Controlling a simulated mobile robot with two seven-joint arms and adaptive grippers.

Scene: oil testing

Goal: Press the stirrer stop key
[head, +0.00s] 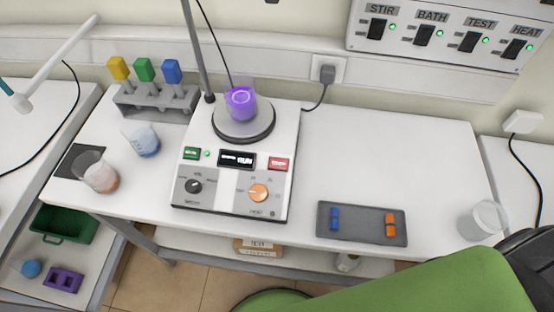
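The white stirrer (230,187) stands on the white bench in the head view. Its red key (278,163) is at the right of its front panel and appears to be the stop key; its lettering is too small to read. A green key (191,153) with a lit green lamp is at the left. The display (237,159) between them seems to read RUN. A vessel of purple liquid (241,102) stands on the round top plate. Below are a black knob (193,186) and an orange knob (258,193). Neither gripper is in view, and nothing covers the keys.
Beakers (99,175) and a rack with coloured-top items (155,103) stand left. A grey tray (362,224) with blue and orange pieces and a clear beaker (482,220) are right. A metal rod rises behind the stirrer. A large green shape (440,270) fills the lower right.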

